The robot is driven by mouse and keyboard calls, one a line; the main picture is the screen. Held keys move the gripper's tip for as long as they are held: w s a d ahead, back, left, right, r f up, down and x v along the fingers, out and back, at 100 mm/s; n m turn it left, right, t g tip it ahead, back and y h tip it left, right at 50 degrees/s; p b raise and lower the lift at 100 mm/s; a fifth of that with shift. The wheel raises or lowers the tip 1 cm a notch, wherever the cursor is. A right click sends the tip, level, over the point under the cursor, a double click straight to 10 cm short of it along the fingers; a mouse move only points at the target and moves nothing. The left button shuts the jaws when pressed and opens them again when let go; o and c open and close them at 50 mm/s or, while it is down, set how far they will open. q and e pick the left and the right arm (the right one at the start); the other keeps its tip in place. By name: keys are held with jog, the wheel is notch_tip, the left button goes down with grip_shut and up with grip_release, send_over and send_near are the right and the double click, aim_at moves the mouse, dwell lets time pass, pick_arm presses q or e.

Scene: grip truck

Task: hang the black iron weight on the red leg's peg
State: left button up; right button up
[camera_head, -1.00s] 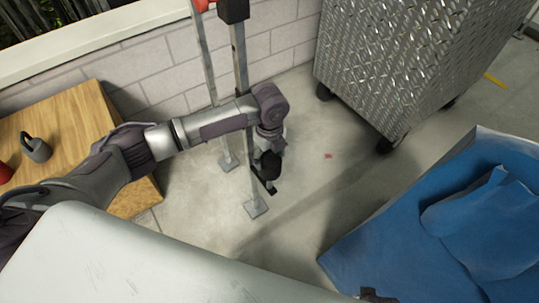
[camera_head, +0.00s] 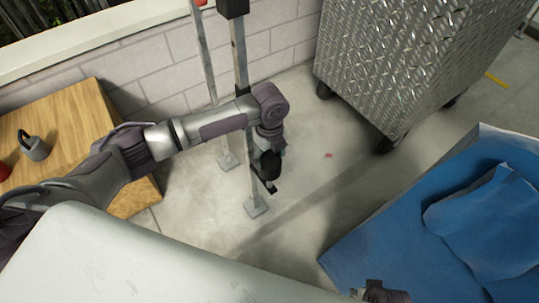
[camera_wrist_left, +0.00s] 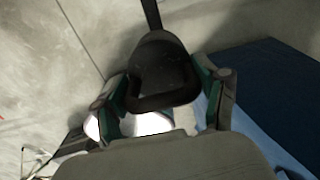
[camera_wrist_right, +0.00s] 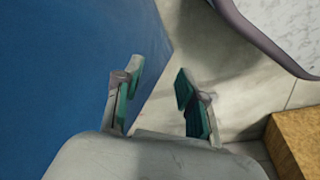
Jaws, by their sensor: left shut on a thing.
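My left gripper (camera_head: 271,152) is shut on the black iron weight (camera_head: 270,166). It holds it low beside the black-topped metal leg (camera_head: 240,60). In the left wrist view the dark weight (camera_wrist_left: 160,62) sits between the fingers, its looped handle towards the palm. A dark bar (camera_head: 264,184) shows just below the weight; I cannot tell whether they touch. The red-topped leg (camera_head: 206,60) stands behind, to the left; its peg is hidden or cannot be made out. My right gripper (camera_wrist_right: 158,85) is open and empty; part of it shows at the bottom of the head view.
A wooden table (camera_head: 75,115) at left bears a grey weight (camera_head: 37,150) and a red one (camera_head: 4,171) at the picture's edge. A brick wall is behind the legs. A metal cabinet on wheels (camera_head: 410,60) and a blue cover (camera_head: 400,220) are at right. Bare floor lies between.

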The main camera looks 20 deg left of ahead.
aim_at(270, 159)
pick_arm(q)
jog(key=shift+w+f+b, duration=0.1)
jog(key=shift+f+b, duration=0.15)
jog(key=shift+b, duration=0.25)
jog(key=shift+f+b, duration=0.5)
jog(key=shift+b, duration=0.1)
jog(key=shift+f+b, duration=0.55)
jog(key=shift+b, duration=0.1)
jog(key=shift+f+b, duration=0.6)
jog(key=shift+b, duration=0.15)
pick_arm(e)
jog(key=shift+r+t, duration=0.5)
jog(key=shift+r, duration=7.1)
pick_arm(q)
jog(key=shift+f+b, duration=0.55)
jog(key=shift+b, duration=0.1)
jog(key=shift+f+b, duration=0.6)
jog(key=shift+b, duration=0.2)
jog(key=shift+f, duration=0.8)
pick_arm(e)
jog(key=w+a+r+t+y, duration=0.1)
jog(key=w+a+t, duration=0.1)
jog(key=w+t, duration=0.2)
jog(key=shift+w, duration=1.6)
pick_arm(q)
jog(key=shift+f, duration=0.2)
pick_arm(e)
jog(key=shift+w+a+r+t, duration=0.1)
jog(key=shift+w+t, duration=0.05)
jog(key=shift+t, duration=0.15)
